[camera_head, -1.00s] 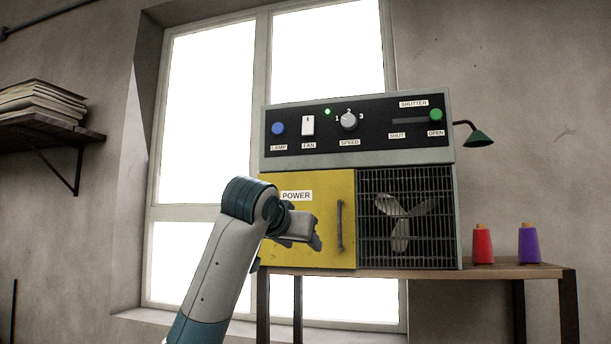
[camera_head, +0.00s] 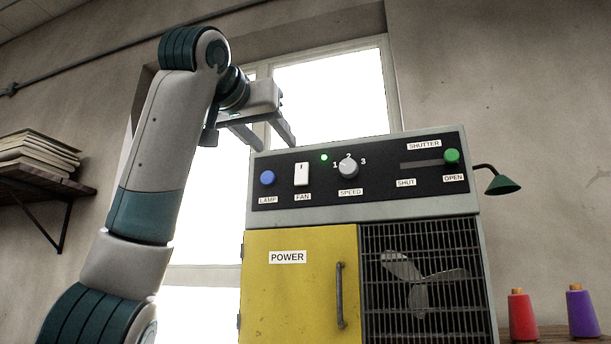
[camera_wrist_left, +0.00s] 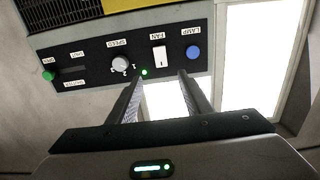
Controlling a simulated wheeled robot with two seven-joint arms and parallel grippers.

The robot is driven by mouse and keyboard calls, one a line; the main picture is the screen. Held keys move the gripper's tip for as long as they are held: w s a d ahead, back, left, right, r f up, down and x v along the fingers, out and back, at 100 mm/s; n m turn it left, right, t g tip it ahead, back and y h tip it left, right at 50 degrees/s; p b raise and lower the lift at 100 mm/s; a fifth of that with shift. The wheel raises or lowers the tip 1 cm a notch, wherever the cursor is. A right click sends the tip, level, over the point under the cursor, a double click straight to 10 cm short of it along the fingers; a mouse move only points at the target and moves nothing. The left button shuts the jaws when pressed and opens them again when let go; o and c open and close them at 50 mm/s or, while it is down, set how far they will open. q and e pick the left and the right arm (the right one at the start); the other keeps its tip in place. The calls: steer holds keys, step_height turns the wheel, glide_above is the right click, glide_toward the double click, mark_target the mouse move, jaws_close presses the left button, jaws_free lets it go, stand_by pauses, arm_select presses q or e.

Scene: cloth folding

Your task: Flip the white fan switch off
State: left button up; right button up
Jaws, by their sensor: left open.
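The white fan switch (camera_head: 302,174) is a rocker above a FAN label on the black control panel (camera_head: 385,190). It sits between the blue lamp button (camera_head: 267,178) and the speed knob (camera_head: 348,168). My left gripper (camera_head: 278,147) is open and empty, above the switch near the panel's top edge. In the left wrist view, where the panel appears upside down, the switch (camera_wrist_left: 159,57) shows just beyond the gap between the two fingertips (camera_wrist_left: 161,76), and no contact is visible. My right gripper is in neither view.
A green light (camera_head: 324,157) is lit beside the knob. The green shutter button (camera_head: 451,156) is at OPEN. Below are a yellow POWER door (camera_head: 290,300) and a grille with a fan (camera_head: 425,280). Red (camera_head: 522,315) and purple (camera_head: 581,312) spools stand at right.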

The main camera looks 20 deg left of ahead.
arm_select(q)
steer(key=p, duration=1)
glide_toward(301, 168)
steer(key=w, duration=0.7)
steer(key=shift+w+d, duration=0.15)
steer(key=shift+f, duration=0.1)
steer(key=c, duration=1.1)
steer(key=shift+o, duration=0.2)
